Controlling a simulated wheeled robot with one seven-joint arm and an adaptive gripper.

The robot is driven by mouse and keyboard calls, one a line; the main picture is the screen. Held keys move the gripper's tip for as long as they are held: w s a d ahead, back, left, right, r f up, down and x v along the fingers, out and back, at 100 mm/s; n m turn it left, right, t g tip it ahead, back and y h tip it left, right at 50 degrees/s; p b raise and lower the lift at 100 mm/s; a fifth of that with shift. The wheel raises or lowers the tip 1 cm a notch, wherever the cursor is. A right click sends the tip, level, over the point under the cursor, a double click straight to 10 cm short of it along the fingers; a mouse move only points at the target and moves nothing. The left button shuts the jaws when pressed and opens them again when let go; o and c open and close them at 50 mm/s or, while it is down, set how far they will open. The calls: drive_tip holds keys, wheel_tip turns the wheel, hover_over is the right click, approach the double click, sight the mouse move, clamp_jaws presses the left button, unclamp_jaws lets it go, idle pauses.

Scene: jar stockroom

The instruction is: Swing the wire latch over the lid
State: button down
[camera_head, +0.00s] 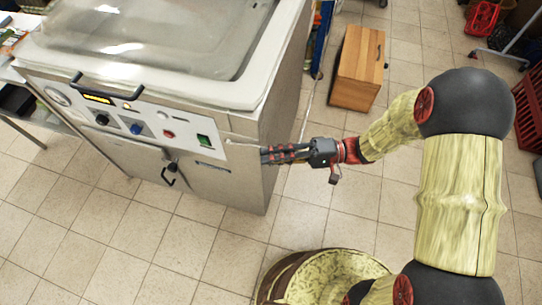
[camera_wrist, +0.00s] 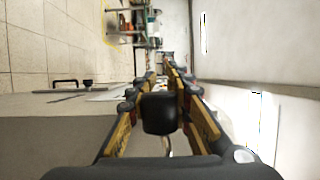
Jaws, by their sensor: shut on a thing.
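The lid (camera_head: 225,100), with a clear domed top and pale rim, lies down on a steel machine (camera_head: 225,183) in the head view. A thin pale wire (camera_head: 243,143), which looks like part of the wire latch, runs along the upper front of the machine to my gripper (camera_head: 266,156). My gripper is at the machine's right front corner, below the lid's rim, pointing left. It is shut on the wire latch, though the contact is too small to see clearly. In the wrist view, the fingers of my gripper (camera_wrist: 166,74) nearly meet; the wire between them cannot be made out.
A wooden cabinet (camera_head: 358,68) stands behind, right of the machine. A red crate (camera_head: 528,110) is at the right edge. Tiled floor (camera_head: 125,240) lies open in front of the machine.

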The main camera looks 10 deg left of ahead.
idle(0.6)
drive_tip(key=a+r+m+t+h+p, duration=0.1)
drive_tip(key=a+r+h+p, duration=0.25)
drive_tip(key=p, duration=0.35)
drive_tip(key=a+r+m+h+p, duration=0.1)
drive_tip(key=a+r+h+p, duration=0.15)
drive_tip(key=r+p, duration=0.4)
drive_tip(key=w+a+m+h+p, duration=0.1)
drive_tip(key=a+h+p, duration=0.5)
drive_tip(key=a+p, duration=0.4)
drive_tip(key=shift+a+r+m+p, duration=0.25)
drive_tip(key=shift+a+m+p, duration=0.1)
drive_tip(key=shift+p, duration=0.3)
drive_tip(key=shift+f, duration=0.1)
